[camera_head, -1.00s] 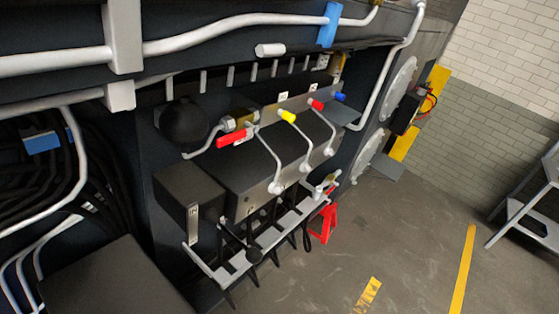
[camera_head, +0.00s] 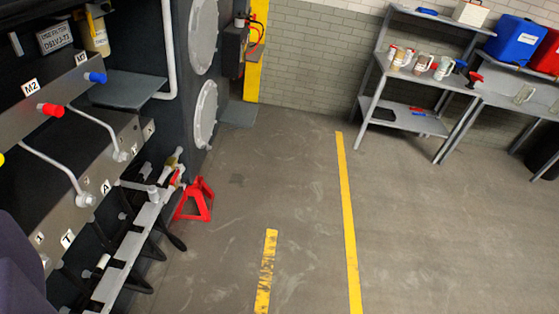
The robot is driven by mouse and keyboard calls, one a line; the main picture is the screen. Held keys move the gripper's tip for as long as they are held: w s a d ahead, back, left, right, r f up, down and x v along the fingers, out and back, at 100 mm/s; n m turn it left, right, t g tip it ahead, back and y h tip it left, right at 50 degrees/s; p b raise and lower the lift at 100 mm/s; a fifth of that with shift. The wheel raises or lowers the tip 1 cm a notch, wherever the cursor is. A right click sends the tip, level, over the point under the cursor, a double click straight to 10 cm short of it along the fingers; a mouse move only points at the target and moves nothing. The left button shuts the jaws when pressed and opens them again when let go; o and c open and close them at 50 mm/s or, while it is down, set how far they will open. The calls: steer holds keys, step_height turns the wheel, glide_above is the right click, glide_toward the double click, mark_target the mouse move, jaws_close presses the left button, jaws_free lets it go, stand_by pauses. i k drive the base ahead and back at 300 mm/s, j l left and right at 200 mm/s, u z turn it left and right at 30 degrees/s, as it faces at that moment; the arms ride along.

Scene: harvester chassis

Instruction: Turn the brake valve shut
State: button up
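No part that I can surely name as the brake valve shows now. A valve block (camera_head: 90,95) with labels such as M2 and M7 is at the left edge. It carries a red-ended lever (camera_head: 50,109), a blue-ended lever (camera_head: 96,78) and a yellow tip (camera_head: 2,159) cut off by the frame edge. Below it, a small red and pale fitting (camera_head: 177,177) sits at the end of a grey rail (camera_head: 128,250); its kind is unclear. My gripper is not in view.
A red stand (camera_head: 197,200) is on the floor beside the chassis. A grey shelf (camera_head: 405,119) and a workbench (camera_head: 500,82) with blue and red containers stand at back right. The floor (camera_head: 300,200) with yellow lines is clear.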

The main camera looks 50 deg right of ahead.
mark_target(174, 179)
steer(key=i+l+z, duration=0.1)
steer(key=i+z, duration=0.15)
steer(key=i, duration=0.25)
steer(key=i+z, duration=0.3)
steer(key=i, duration=0.25)
